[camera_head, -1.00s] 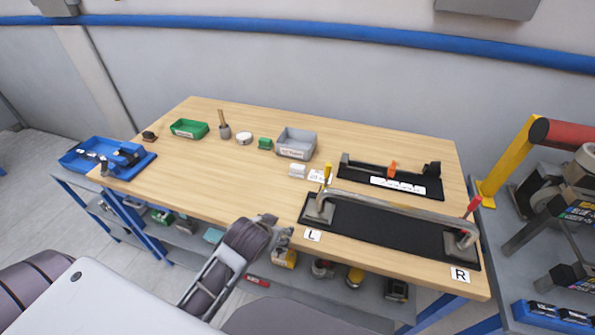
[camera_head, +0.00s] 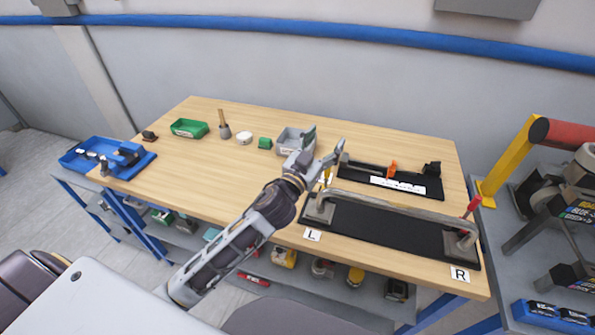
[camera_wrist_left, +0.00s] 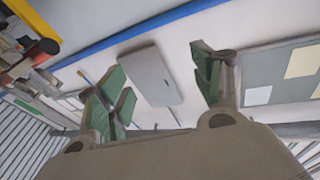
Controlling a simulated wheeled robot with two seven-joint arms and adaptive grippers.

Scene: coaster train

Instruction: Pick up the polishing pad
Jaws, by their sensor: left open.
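A round white pad (camera_head: 244,138) lies on the wooden table (camera_head: 190,160), left of the grey bin; it looks like the polishing pad, though I cannot be sure. A small green block (camera_head: 265,143) sits just to its right. My left gripper (camera_head: 324,143) is open and empty, raised over the table to the right of both, in front of the grey bin (camera_head: 287,139). In the left wrist view the spread green-padded fingers (camera_wrist_left: 165,88) face the wall, with no table object between them. The small white block by the bin is hidden behind my gripper. My right gripper is not in view.
A green tray (camera_head: 188,128), a brush (camera_head: 223,128) and a blue tray (camera_head: 95,160) stand to the left. A black mat (camera_head: 390,226) bears a long metal handle (camera_head: 400,206) at the right. A second black fixture (camera_head: 425,188) lies behind it. The left-middle tabletop is clear.

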